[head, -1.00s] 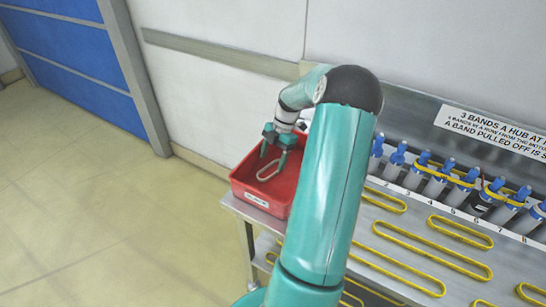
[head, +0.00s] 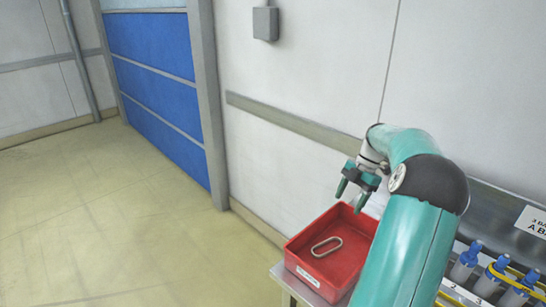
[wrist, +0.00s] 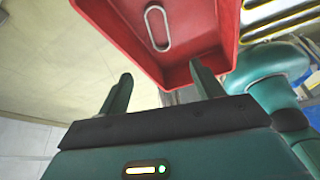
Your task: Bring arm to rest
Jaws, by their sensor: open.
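My gripper (head: 354,197) is open and empty in the head view, raised above the back of the red bin. In the wrist view its two teal fingers (wrist: 160,85) stand wide apart with nothing between them. My teal arm fills the right of the head view, bent at its dark joint.
The red bin (head: 302,239) sits on the end of the metal bench (head: 289,278); a pale oval band (head: 327,246) lies inside, also seen in the wrist view (wrist: 157,28). Blue-topped posts (head: 466,259) with yellow bands stand at right. Open floor lies left.

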